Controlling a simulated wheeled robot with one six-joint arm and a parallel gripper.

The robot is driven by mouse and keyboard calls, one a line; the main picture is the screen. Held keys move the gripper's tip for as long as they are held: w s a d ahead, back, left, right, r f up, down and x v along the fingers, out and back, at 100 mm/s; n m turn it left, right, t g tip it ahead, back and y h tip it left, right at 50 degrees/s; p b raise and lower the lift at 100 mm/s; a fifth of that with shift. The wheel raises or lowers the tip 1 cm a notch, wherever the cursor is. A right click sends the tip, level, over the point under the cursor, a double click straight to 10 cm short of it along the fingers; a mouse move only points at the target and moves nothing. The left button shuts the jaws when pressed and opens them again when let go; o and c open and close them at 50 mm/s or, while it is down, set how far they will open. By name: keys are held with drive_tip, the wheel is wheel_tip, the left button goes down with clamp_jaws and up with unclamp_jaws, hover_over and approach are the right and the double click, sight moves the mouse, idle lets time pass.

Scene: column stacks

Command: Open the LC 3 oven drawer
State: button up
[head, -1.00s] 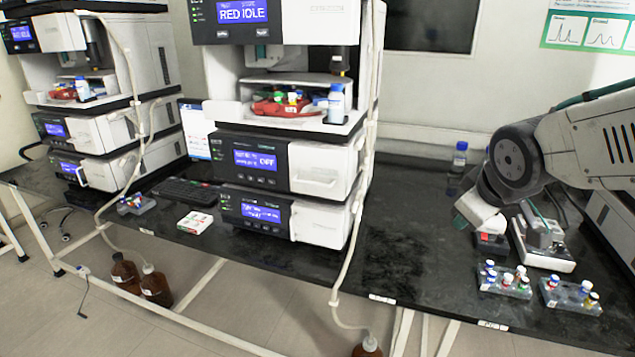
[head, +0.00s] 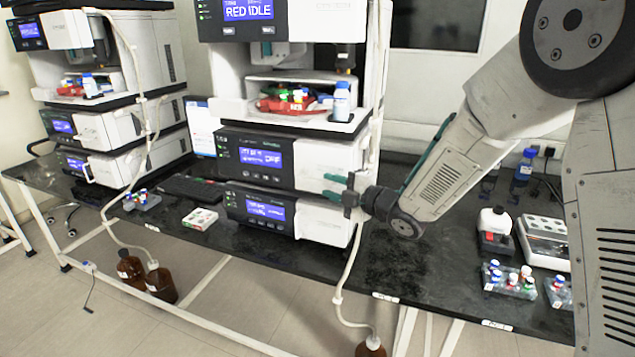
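The middle stack holds a module with a blue display (head: 260,158) and a white drawer front (head: 308,176) at its right, which looks closed. I cannot read which stack is LC 3. My gripper (head: 331,187) is at the right part of this drawer front, with two green fingertips, one above the other and apart. It looks open and empty. The drawer's handle is hidden or too small to make out near the fingertips, and I cannot tell whether they touch it.
A similar module (head: 266,208) sits just below. A pale tube (head: 350,270) hangs close to my gripper. A second stack (head: 128,128) stands at the left.

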sight(321, 182)
drive_tip(key=x, duration=0.5)
clamp_jaws()
